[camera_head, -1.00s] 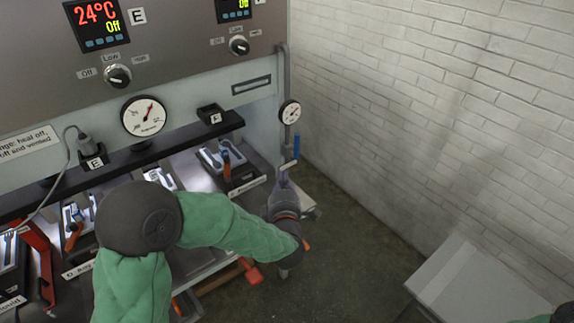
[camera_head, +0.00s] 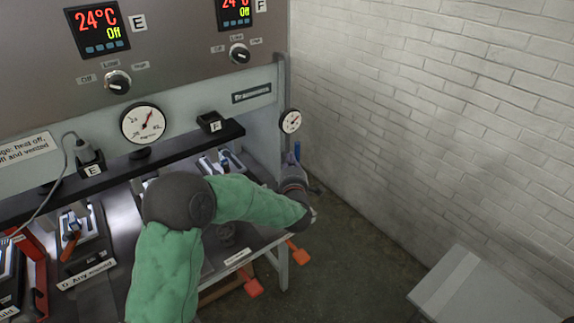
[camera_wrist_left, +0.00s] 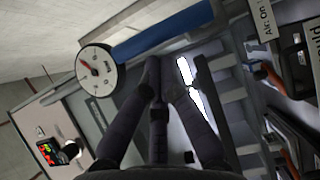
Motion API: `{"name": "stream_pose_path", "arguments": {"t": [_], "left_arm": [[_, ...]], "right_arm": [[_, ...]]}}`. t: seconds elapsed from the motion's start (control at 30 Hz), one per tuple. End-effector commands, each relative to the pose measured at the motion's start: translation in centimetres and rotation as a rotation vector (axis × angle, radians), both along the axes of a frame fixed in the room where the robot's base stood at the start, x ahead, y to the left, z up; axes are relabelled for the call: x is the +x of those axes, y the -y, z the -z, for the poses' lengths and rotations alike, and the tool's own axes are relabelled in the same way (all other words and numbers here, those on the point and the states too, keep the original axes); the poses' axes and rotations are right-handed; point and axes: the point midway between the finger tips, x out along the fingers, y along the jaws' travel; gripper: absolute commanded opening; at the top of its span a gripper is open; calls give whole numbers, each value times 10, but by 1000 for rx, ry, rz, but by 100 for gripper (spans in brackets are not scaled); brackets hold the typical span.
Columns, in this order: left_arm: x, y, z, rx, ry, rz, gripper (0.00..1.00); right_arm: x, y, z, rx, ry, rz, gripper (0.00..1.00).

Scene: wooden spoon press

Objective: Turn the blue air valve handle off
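The blue air valve handle (camera_head: 297,150) stands upright below a small round gauge at the right end of the press in the head view. In the left wrist view the blue handle (camera_wrist_left: 172,32) is a long bar near the top, beside the gauge (camera_wrist_left: 97,70). My left gripper (camera_wrist_left: 161,72) points toward the handle. In the head view the left wrist hides the valve's lower part. My right gripper is out of view.
The press frame (camera_head: 265,72) and a black shelf (camera_head: 130,162) are left of the handle. A bench with moulds and orange-ended levers (camera_head: 299,254) lies below. A white brick wall (camera_head: 430,110) is on the right, with a grey box (camera_head: 470,290) at the lower right.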

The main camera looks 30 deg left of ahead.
Motion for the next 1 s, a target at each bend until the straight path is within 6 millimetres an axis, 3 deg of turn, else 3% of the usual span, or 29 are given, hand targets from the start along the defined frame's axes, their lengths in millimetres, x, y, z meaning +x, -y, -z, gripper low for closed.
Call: {"name": "stream_pose_path", "arguments": {"t": [0.37, 1.0], "left_arm": [[0, 0, 0, 1, -3, 0, 0], [6, 3, -5, 39, -96, 0, 0]], "right_arm": [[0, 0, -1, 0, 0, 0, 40], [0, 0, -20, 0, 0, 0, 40]]}}
